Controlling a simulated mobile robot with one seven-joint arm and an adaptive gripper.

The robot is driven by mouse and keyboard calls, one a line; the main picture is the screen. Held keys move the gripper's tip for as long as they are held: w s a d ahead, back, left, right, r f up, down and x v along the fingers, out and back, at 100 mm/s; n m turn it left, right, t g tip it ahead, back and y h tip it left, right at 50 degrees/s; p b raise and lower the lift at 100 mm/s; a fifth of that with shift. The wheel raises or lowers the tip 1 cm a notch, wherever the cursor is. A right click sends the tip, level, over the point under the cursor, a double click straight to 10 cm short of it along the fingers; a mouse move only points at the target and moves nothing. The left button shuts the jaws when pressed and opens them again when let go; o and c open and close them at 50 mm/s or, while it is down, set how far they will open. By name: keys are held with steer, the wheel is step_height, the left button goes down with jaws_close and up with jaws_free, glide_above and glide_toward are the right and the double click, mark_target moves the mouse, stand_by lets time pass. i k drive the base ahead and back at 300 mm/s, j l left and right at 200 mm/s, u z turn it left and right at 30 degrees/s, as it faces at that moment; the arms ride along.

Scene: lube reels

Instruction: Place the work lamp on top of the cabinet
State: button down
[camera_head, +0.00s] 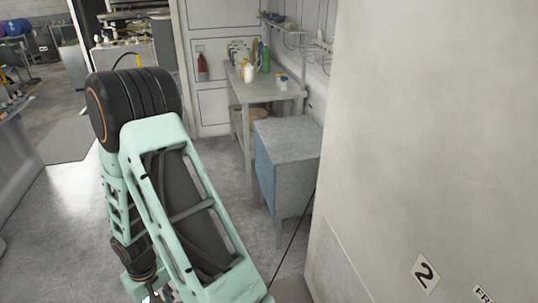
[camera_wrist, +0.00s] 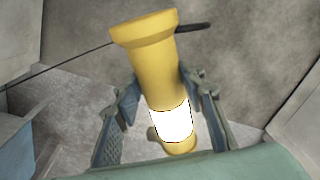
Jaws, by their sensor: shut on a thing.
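The work lamp (camera_wrist: 150,60) is a yellow tube with a flared head and a bright white band. It fills the middle of the wrist view. My gripper (camera_wrist: 168,98) is shut on it, with one finger on each side of the body. A thin black cord runs off to the left, and a short dark piece sticks out right of the head. The cabinet (camera_head: 291,138) has a bare grey top and a blue front, and stands in the middle of the head view. My arm is left of it there. The lamp and my fingers cannot be made out in the head view.
A workbench (camera_head: 262,92) with bottles stands behind the cabinet. A large pale wall panel (camera_head: 425,130) closes off the right side. A thin black cable (camera_head: 291,241) runs down in front of the cabinet's right side. The floor (camera_head: 70,210) at left is open.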

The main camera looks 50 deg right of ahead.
mark_target(281, 136)
steer(key=i+l+z, duration=0.15)
steer(key=z, duration=0.25)
steer(key=i+z, duration=0.3)
steer(key=z, duration=0.15)
steer(key=i+z, duration=0.2)
steer(key=i, duration=0.2)
steer(key=i+j+z, duration=0.25)
steer(key=i, duration=0.15)
steer(key=i+j, duration=0.1)
steer(key=i, duration=0.3)
steer(key=i+j, duration=0.1)
steer(key=i, duration=0.3)
steer(key=z, duration=0.05)
